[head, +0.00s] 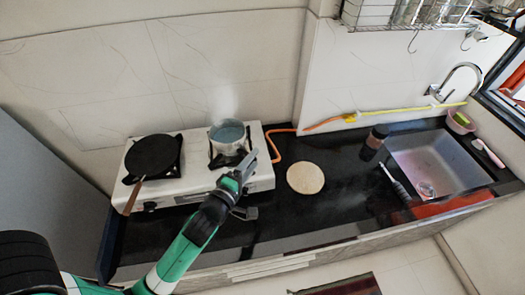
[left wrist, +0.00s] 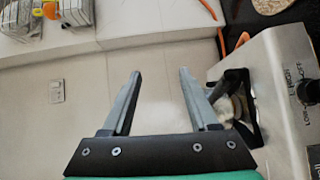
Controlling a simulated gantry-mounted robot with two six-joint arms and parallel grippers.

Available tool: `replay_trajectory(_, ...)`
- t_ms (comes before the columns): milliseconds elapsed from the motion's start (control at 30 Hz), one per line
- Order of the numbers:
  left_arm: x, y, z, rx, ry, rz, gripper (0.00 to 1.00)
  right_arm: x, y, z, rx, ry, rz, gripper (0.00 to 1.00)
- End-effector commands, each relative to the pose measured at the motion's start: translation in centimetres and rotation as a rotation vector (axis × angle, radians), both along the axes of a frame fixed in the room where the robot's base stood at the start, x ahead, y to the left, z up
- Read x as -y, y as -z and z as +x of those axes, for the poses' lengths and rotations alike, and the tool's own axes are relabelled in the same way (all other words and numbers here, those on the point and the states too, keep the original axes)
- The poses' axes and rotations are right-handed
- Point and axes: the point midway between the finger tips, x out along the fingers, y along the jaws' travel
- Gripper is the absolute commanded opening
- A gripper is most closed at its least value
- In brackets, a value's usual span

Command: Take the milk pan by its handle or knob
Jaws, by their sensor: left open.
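The milk pan (head: 228,133) is a small grey pot with steam above it. It stands upright on the right burner of the white stove in the head view. I cannot make out its handle, which may be hidden by my arm. My left gripper (head: 248,184) is open, empty and apart from the pan, over the stove's front right edge, to the pan's lower right. The left wrist view shows its two spread fingers (left wrist: 160,74) with nothing between them. The pan cannot be clearly seen in that view. My right gripper is not in view.
A black frying pan (head: 152,156) with a wooden handle sits on the left burner of the stove (head: 190,182). An orange hose (head: 274,146) runs beside the stove. A round board (head: 305,178), a dark jar (head: 377,137) and a sink (head: 435,160) lie to the right.

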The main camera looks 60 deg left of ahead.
Motion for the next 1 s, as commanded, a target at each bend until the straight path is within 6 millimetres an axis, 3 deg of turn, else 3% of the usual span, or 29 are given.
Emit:
replay_trajectory(33,-0.6,5.1,-2.1,-0.058,-0.029,-0.020,0.60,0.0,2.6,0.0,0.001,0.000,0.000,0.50)
replay_trajectory(133,-1.2,8.5,-4.4,-0.112,-0.065,-0.042,0.60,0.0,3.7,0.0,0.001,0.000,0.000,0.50)
replay_trajectory(367,-1.9,8.3,-4.2,-0.111,-0.077,-0.043,0.60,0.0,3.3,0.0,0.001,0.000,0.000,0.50)
replay_trajectory(700,-5.2,9.5,0.2,-0.110,-0.075,-0.043,0.60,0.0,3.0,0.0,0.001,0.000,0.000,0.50)
replay_trajectory(1000,-6.7,10.2,1.3,-0.111,-0.077,-0.044,0.60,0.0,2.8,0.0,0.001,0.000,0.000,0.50)
